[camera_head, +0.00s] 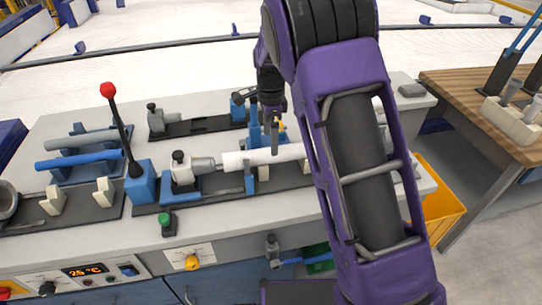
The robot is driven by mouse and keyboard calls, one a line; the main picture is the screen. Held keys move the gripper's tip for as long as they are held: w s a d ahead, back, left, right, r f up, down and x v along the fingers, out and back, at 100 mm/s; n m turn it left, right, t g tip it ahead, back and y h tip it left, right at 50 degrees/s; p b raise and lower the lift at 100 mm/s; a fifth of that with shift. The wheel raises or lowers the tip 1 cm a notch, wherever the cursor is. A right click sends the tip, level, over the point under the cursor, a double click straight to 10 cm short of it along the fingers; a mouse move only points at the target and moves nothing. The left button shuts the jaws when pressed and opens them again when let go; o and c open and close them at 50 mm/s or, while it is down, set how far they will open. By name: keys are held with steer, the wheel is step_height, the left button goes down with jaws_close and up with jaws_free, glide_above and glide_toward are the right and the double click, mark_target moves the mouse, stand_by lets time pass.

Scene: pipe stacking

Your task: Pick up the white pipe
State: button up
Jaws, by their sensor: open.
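The white pipe (283,154) lies level across a fixture on the workbench, right of a grey clamp unit. Its left end is at that clamp, and its right part is hidden behind my purple arm. A blue support stands around or against the pipe near its left end. My gripper (275,138) points down just above the pipe and is open. It is small and dark here, and I cannot tell whether its fingers straddle the pipe or stay behind it.
A blue pipe (80,159) and a grey pipe (80,140) lie on a rack at left. A lever with a red knob (108,90) stands upright left of the clamp. A wooden table (462,86) and a yellow bin (438,195) are at right.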

steer(key=shift+f, duration=3.05)
jaws_close()
steer(key=shift+r, duration=0.1)
